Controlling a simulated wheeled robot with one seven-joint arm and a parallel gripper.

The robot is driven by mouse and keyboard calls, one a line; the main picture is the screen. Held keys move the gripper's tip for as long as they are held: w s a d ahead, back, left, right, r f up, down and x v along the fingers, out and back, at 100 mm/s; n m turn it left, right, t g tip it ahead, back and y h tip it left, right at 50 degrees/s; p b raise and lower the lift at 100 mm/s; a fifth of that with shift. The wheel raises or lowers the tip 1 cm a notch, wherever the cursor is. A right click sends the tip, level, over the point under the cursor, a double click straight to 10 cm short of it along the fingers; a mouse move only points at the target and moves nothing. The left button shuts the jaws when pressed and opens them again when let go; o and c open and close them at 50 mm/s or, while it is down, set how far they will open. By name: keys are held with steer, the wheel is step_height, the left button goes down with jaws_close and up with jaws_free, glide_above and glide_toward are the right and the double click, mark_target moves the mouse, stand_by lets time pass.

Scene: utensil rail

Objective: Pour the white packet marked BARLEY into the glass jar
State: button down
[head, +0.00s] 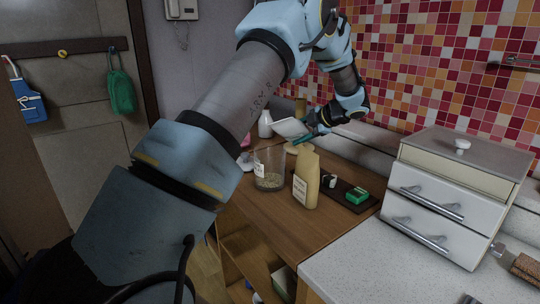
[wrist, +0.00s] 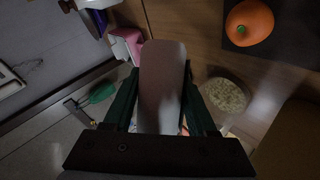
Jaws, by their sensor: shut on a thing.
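My gripper (head: 308,138) is shut on a white packet (head: 289,127). The packet is tilted and held above and slightly right of the glass jar's mouth; no marking on it is readable. In the wrist view the packet (wrist: 162,75) lies between the two dark green fingers of my gripper (wrist: 160,95). The clear glass jar (head: 269,168) stands upright on the wooden table, with a pale label and a layer of pale grains at its bottom. In the wrist view the grains in the jar (wrist: 226,95) show just right of the fingers. No falling stream is visible.
A dark tray (head: 333,200) holds a green item (head: 357,196). A white bottle (head: 265,124) stands behind. A white drawer unit (head: 440,200) is at right. An orange round thing (wrist: 249,22) shows in the wrist view.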

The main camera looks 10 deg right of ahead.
steer(key=shift+w+d+r+n+t+h+b, duration=0.15)
steer(key=shift+n+t+h+b, duration=0.2)
steer(key=shift+b, duration=1.9)
steer(key=shift+w+d+r+n+t+h+b, duration=0.15)
steer(key=shift+n+t+h+b, duration=0.2)
steer(key=shift+b, duration=1.9)
steer(key=shift+r+n+t+h+b, duration=0.35)
steer(key=shift+n+t+b, duration=0.2)
steer(key=shift+b, duration=1.85)
steer(key=shift+s+a+r+b, duration=0.1)
steer(key=shift+r+b, duration=0.1)
steer(key=shift+b, duration=0.4)
steer(key=shift+a+r+n+t+h+b, duration=0.1)
steer(key=shift+r+n+t+h+b, duration=0.55)
steer(key=shift+b, duration=0.75)
steer(key=shift+s+a+r+n+t+b, duration=0.15)
steer(key=shift+r+b, duration=0.25)
steer(key=shift+b, duration=0.4)
steer(key=shift+s+r+n+t+b, duration=0.15)
steer(key=shift+r+b, duration=0.25)
steer(key=shift+b, duration=0.35)
steer(key=shift+r, duration=0.1)
steer(key=shift+a+r+b, duration=0.1)
steer(key=shift+r+b, duration=0.05)
steer(key=shift+b, duration=0.45)
